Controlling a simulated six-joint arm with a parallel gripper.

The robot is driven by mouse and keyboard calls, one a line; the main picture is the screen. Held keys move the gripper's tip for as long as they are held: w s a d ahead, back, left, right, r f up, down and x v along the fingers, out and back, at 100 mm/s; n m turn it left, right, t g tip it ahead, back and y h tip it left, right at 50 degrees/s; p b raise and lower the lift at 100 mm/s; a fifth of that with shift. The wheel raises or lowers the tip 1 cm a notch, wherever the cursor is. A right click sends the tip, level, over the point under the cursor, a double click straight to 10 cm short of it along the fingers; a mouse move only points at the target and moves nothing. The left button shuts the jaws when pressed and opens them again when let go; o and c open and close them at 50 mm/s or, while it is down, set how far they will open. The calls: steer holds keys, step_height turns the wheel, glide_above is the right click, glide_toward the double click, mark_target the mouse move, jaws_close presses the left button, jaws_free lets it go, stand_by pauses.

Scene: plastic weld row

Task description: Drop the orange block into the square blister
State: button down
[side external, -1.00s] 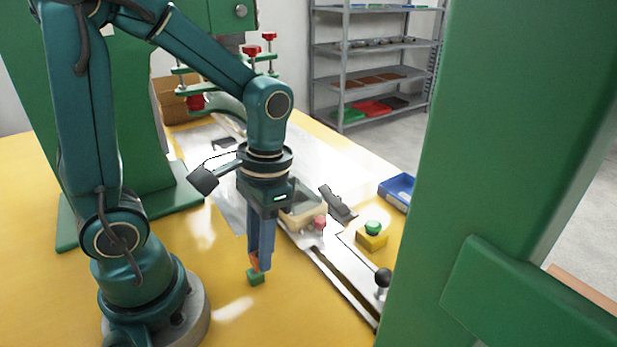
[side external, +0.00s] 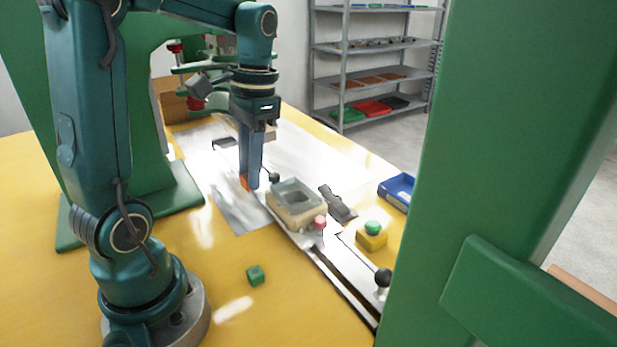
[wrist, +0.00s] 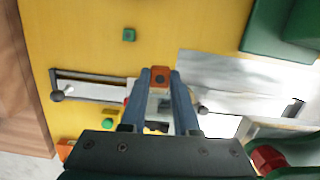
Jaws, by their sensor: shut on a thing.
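My gripper (side external: 252,184) is shut on the orange block (side external: 244,183) and holds it up, beside and to the left of the blister fixture. In the wrist view the orange block (wrist: 160,77) sits between the two blue fingertips. In the wrist view the blister is mostly hidden behind the fingers and block. The gap between the block and the surface below is hard to judge.
A green cube (side external: 255,275) lies on the yellow table. A yellow box with a green button (side external: 372,236), a black-knobbed lever (side external: 382,278), a dark clamp (side external: 338,205) and a blue bin (side external: 397,191) stand to the right. A green press frame stands behind.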

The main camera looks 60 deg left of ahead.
steer(key=w+a, duration=0.3)
steer(key=w, duration=0.4)
steer(key=shift+w+a+f, duration=0.1)
steer(key=shift+w+f, duration=0.45)
steer(key=shift+f, duration=0.8)
steer(key=shift+w+d+f, duration=0.1)
steer(key=shift+w+f, duration=0.5)
steer(key=shift+f, duration=0.7)
steer(key=shift+w+a+f, duration=0.1)
steer(key=shift+w+f, duration=0.45)
steer(key=shift+f, duration=0.8)
steer(key=shift+f, duration=0.55)
steer(key=shift+r, duration=0.1)
steer(key=c, duration=0.6)
jaws_free()
steer(key=c, duration=0.4)
